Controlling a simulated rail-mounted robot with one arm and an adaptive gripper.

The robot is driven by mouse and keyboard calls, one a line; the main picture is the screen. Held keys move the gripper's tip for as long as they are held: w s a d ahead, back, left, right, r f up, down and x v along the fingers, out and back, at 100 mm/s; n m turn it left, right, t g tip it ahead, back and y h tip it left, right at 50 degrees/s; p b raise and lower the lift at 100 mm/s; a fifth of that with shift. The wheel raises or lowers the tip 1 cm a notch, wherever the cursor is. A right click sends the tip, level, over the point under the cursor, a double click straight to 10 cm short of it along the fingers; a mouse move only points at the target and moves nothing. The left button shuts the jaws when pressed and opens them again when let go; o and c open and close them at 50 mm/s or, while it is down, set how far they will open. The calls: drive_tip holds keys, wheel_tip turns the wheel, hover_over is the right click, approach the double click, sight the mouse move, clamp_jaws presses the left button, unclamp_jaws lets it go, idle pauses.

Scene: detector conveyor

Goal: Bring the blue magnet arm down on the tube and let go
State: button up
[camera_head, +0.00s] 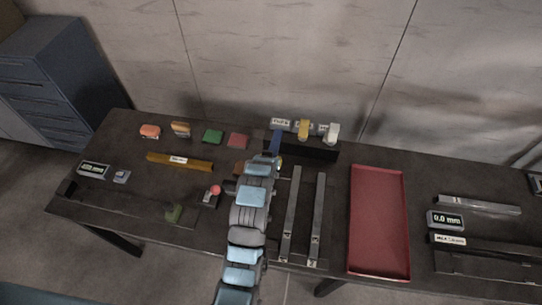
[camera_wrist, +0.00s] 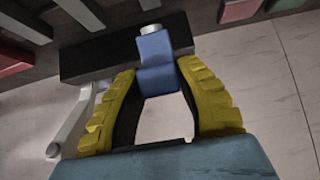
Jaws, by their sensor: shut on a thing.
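The blue magnet arm (camera_head: 276,141) stands raised at the left part of a long black block at the back of the table. In the wrist view the blue magnet arm (camera_wrist: 156,60), with a pale round end, sits between the yellow fingers of my gripper (camera_wrist: 158,77), which are shut on it. In the head view my gripper (camera_head: 273,160) is at the blue arm and partly hidden by my own arm. A pale cylindrical piece with a label (camera_head: 281,122) shows behind the blue arm. I cannot tell whether it is the tube.
A yellow arm (camera_head: 304,129) and a white arm (camera_head: 332,133) stand along the black block (camera_head: 318,152), right of the blue one. Two long grey rails (camera_head: 291,215) and a red tray (camera_head: 379,220) lie to the right. A small red-knobbed device (camera_head: 214,190) is at left.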

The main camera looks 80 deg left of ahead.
drive_tip(key=f+y+b, duration=0.1)
drive_tip(key=d+f+b, duration=0.1)
drive_tip(key=f, duration=0.1)
drive_tip(key=f+t+y+b, duration=0.1)
drive_tip(key=f, duration=0.1)
drive_tip(key=shift+s+d+f+y+b, duration=0.15)
drive_tip(key=shift+s+y+b, duration=0.15)
drive_tip(key=shift+b, duration=0.1)
drive_tip(key=shift+f+t+y+b, duration=0.3)
drive_tip(key=shift+f+y+b, duration=0.2)
drive_tip(key=shift+f+b, duration=0.4)
drive_tip(key=shift+f+y+b, duration=0.35)
drive_tip(key=shift+f+y, duration=0.05)
drive_tip(key=shift+f, duration=0.05)
drive_tip(key=o, duration=1.1)
drive_tip(key=shift+c, duration=0.2)
drive_tip(key=shift+v, duration=5.95)
drive_tip(key=shift+s+f, duration=0.1)
drive_tip(key=shift+s, duration=0.05)
